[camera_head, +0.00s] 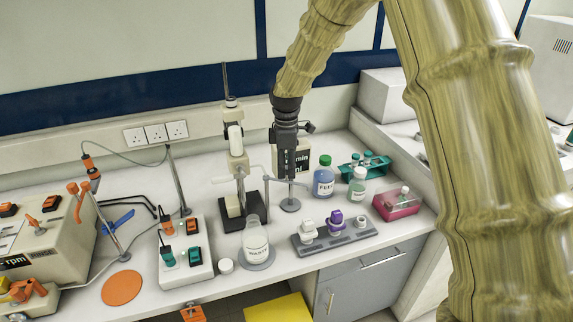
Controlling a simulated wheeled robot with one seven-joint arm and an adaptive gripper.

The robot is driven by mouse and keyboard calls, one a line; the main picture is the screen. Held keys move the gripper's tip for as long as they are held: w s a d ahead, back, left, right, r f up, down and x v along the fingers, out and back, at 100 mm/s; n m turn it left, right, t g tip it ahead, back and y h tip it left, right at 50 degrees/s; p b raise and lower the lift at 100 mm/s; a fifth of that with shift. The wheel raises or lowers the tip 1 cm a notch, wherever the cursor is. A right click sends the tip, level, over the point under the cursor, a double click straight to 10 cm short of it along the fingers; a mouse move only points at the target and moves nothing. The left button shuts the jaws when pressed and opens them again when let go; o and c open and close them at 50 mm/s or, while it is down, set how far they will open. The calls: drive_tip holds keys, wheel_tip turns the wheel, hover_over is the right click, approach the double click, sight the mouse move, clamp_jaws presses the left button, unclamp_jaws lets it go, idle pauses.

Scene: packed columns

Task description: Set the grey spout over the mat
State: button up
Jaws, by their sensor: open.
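My gripper (286,142) is dark and points down over the back middle of the bench. Its fingers are small in the picture, and it is open. Just below it a thin grey post stands on a round grey base (290,205), with a pale grey arm, likely the grey spout (296,181), reaching out sideways from it. I cannot tell whether my fingers touch the post. A flat round orange mat (122,288) lies bare at the front left of the bench. A flask of clear liquid (256,242) stands on a grey disc (258,264) at the front middle.
A white drop stand (236,150) on a black base is left of my gripper. Bottles (323,182), a teal rack (364,165) and a pink tray (397,207) are right. A grey rack (333,238) and a switch box (186,255) are in front.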

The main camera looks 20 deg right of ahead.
drive_tip(key=shift+s+r, duration=0.15)
drive_tip(key=c, duration=0.4)
clamp_jaws()
